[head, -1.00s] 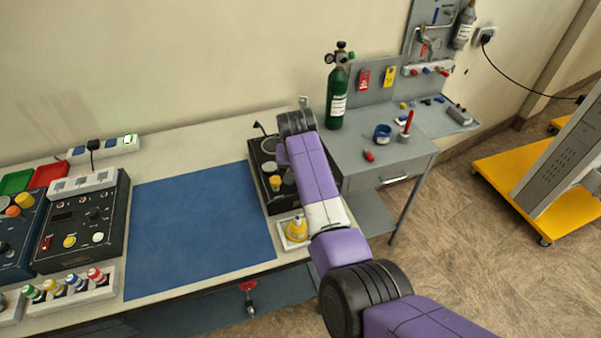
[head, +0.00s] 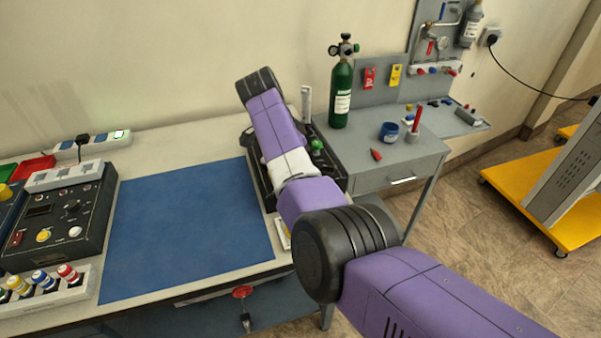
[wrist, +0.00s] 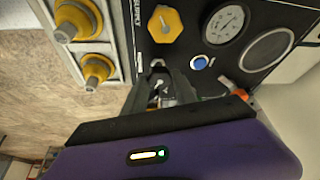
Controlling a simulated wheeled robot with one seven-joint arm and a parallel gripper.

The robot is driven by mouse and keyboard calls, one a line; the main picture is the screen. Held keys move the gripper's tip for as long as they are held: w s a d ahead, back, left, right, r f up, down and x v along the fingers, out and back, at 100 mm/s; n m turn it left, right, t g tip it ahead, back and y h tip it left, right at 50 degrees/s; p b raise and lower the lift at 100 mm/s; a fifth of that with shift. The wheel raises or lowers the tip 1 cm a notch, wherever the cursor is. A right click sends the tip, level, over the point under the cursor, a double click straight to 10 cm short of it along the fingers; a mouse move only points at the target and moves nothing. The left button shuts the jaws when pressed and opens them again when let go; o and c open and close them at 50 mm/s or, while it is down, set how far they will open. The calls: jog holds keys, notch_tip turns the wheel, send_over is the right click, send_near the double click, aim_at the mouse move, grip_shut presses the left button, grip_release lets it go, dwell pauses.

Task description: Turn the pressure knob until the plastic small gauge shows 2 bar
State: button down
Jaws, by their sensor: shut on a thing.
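The black panel box (head: 259,179) stands on the bench, right of the blue mat, largely covered by my arm. In the wrist view its face holds a white-faced small gauge (wrist: 225,24) and a yellow knob (wrist: 165,24). The gauge's needle reading is too small to tell. My gripper (wrist: 160,82) is close to the panel, below the yellow knob and apart from it. Its fingers are shut on a small part of the panel, mostly hidden between them, so I cannot tell whether it is the pressure knob. In the head view my gripper is hidden behind my arm.
A blue button (wrist: 199,62), a larger round dial or cover (wrist: 267,50) and an orange-red part (wrist: 238,92) lie near my gripper. Yellow fittings (wrist: 98,69) stand beside the panel. A green cylinder (head: 341,91) stands behind right. The blue mat (head: 190,230) is clear.

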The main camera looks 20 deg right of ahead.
jog(key=shift+w+m+g+b, duration=0.1)
jog(key=shift+m+g+b, duration=0.3)
jog(key=shift+m+b, duration=0.75)
jog(key=c, duration=1)
grip_release()
jog(key=b+v, duration=0.1)
jog(key=v, duration=0.6)
jog(key=shift+a+r, duration=0.2)
jog(key=shift+r, duration=0.15)
